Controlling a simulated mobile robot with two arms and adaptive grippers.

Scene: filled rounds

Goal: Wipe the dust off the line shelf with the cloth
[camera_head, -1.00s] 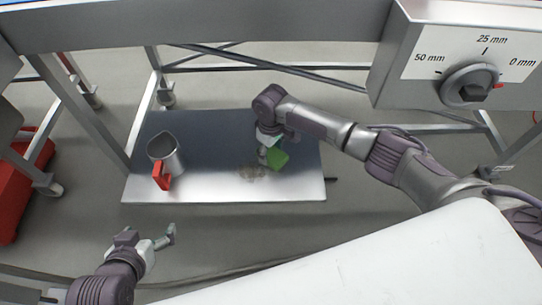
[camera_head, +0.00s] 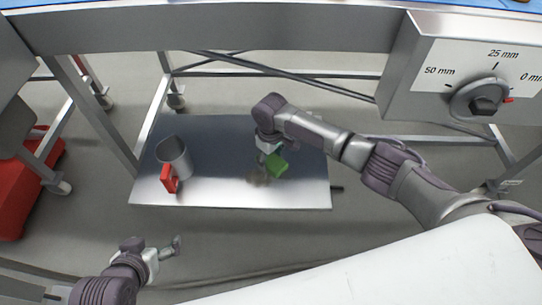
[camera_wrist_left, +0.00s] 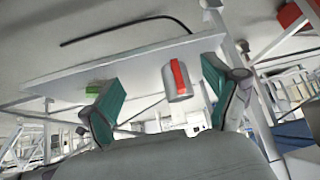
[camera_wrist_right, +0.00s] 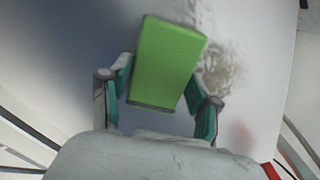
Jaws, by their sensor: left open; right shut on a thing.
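The line shelf (camera_head: 305,192) is a low grey metal plate beneath the frame. A brownish dust patch (camera_head: 257,179) lies on it, and it shows beside the cloth in the right wrist view (camera_wrist_right: 226,68). The green cloth (camera_head: 276,166) looks like a folded block; it fills the middle of the right wrist view (camera_wrist_right: 170,60). My right gripper (camera_head: 266,152) is shut on the cloth, at the dust's right edge; whether the cloth touches the shelf is unclear. My left gripper (camera_head: 173,247) is open and empty, in front of the shelf; its spread fingers show in the left wrist view (camera_wrist_left: 160,75).
A metal jug (camera_head: 174,153) with a red handle stands on the shelf's left part, also in the left wrist view (camera_wrist_left: 178,84). A control box with a dial (camera_head: 478,100) hangs at the upper right. A red case (camera_head: 28,185) stands at left.

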